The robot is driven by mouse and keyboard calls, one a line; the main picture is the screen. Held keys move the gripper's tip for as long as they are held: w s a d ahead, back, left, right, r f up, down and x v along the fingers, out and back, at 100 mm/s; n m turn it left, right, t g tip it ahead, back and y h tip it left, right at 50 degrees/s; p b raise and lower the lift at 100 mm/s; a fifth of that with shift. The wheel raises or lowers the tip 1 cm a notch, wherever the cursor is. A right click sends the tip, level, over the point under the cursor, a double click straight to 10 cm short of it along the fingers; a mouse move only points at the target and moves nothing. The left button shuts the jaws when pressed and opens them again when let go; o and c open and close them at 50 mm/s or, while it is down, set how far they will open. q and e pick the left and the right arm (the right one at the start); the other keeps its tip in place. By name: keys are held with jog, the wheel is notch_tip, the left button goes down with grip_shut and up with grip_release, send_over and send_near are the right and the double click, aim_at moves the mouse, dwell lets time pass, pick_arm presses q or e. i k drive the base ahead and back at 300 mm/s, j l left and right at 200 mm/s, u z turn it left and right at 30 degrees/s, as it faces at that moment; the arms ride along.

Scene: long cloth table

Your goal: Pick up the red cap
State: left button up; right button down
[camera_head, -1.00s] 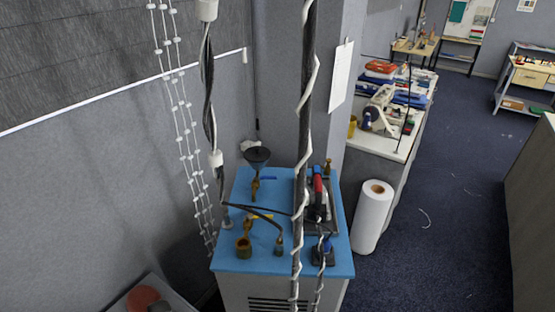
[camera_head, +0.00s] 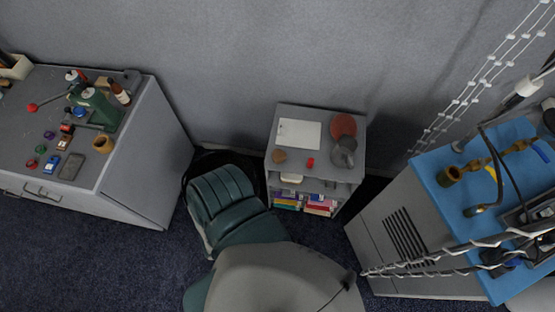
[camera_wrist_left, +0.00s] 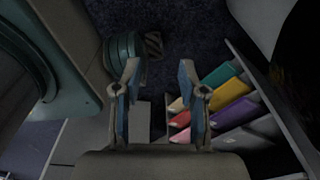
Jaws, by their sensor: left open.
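A small red object (camera_head: 310,162), which looks like the red cap, lies near the front of the small grey stand's top (camera_head: 348,172) in the head view. A larger red round thing (camera_head: 342,125) lies behind it to the right, partly covered by a dark grey object. In the left wrist view my left gripper (camera_wrist_left: 160,92) is open, with nothing between its blue-lined fingers. Coloured folders (camera_wrist_left: 218,93) show to the right of its fingers. The red cap cannot be made out there. I cannot make out my left gripper in the head view. My right gripper is not in view.
A grey cabinet (camera_head: 150,165) with tools stands left. A blue-topped cabinet (camera_head: 432,170) with fittings and hanging cables stands right. The wall is close behind the stand.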

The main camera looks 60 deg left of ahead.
aim_at(310, 161)
jog(key=u, duration=1.4)
jog(key=z, duration=0.35)
